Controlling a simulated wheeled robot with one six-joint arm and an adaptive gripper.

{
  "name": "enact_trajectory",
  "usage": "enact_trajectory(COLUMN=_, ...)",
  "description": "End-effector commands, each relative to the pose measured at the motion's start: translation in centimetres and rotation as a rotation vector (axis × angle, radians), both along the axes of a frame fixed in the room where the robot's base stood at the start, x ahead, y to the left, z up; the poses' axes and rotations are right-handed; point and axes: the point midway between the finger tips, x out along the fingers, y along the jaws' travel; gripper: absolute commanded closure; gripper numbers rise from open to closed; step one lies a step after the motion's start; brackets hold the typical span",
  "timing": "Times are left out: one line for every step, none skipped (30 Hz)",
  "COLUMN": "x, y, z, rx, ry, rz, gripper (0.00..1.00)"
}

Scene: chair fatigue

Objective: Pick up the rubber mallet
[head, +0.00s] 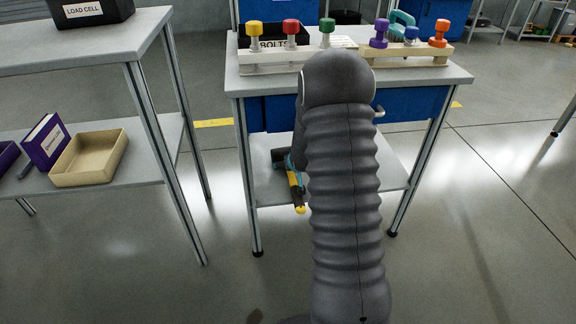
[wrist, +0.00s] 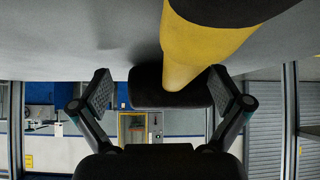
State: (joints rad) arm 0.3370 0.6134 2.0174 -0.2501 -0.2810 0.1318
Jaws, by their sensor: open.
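A mallet with a yellow handle (wrist: 200,45) and a black head (wrist: 172,88) shows close up in the wrist view. A black grip covers the handle's near part at the top right. In the head view the mallet's yellow-and-black handle (head: 299,207) lies on the lower shelf, partly hidden by my arm. My gripper (wrist: 158,90) is open, its two padded fingers spread left and right of the black head. I see a gap at the left finger; whether the right finger touches is unclear. The head view mostly hides my gripper behind my arm.
The lower shelf (head: 268,215) sits between table legs under a top bearing colored knobs on racks (head: 278,65) and a bolts bin. At left, another bench (head: 70,45) holds a load cell box, with a tan tray (head: 90,160) below. Floor between them is clear.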

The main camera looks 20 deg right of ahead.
Motion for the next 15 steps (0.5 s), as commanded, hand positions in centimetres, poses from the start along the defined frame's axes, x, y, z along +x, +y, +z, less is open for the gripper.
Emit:
enact_trajectory(x=0.17, y=-0.03, z=-0.16, rx=0.0, ry=0.0, rz=0.0, gripper=0.0)
enact_trajectory(x=0.21, y=-0.04, z=-0.2, rx=0.0, ry=0.0, rz=0.0, gripper=0.0)
enact_trajectory(x=0.24, y=-0.05, z=-0.21, rx=0.0, ry=0.0, rz=0.0, gripper=0.0)
enact_trajectory(x=0.23, y=-0.04, z=-0.21, rx=0.0, ry=0.0, rz=0.0, gripper=0.0)
enact_trajectory(x=0.22, y=-0.04, z=-0.2, rx=0.0, ry=0.0, rz=0.0, gripper=0.0)
enact_trajectory(x=0.22, y=-0.04, z=-0.19, rx=0.0, ry=0.0, rz=0.0, gripper=0.0)
enact_trajectory(x=0.21, y=-0.04, z=-0.18, rx=0.0, ry=0.0, rz=0.0, gripper=0.0)
enact_trajectory(x=0.21, y=-0.04, z=-0.18, rx=0.0, ry=0.0, rz=0.0, gripper=0.0)
enact_trajectory(x=0.21, y=-0.04, z=-0.18, rx=0.0, ry=0.0, rz=0.0, gripper=0.1)
enact_trajectory(x=0.2, y=-0.04, z=-0.18, rx=0.0, ry=0.0, rz=0.0, gripper=0.18)
enact_trajectory(x=0.2, y=-0.04, z=-0.18, rx=0.0, ry=0.0, rz=0.0, gripper=0.25)
enact_trajectory(x=0.2, y=-0.04, z=-0.18, rx=0.0, ry=0.0, rz=0.0, gripper=0.35)
enact_trajectory(x=0.2, y=-0.04, z=-0.18, rx=0.0, ry=0.0, rz=0.0, gripper=0.43)
enact_trajectory(x=0.2, y=-0.04, z=-0.18, rx=0.0, ry=0.0, rz=0.0, gripper=0.5)
enact_trajectory(x=0.2, y=-0.04, z=-0.18, rx=0.0, ry=0.0, rz=0.0, gripper=0.6)
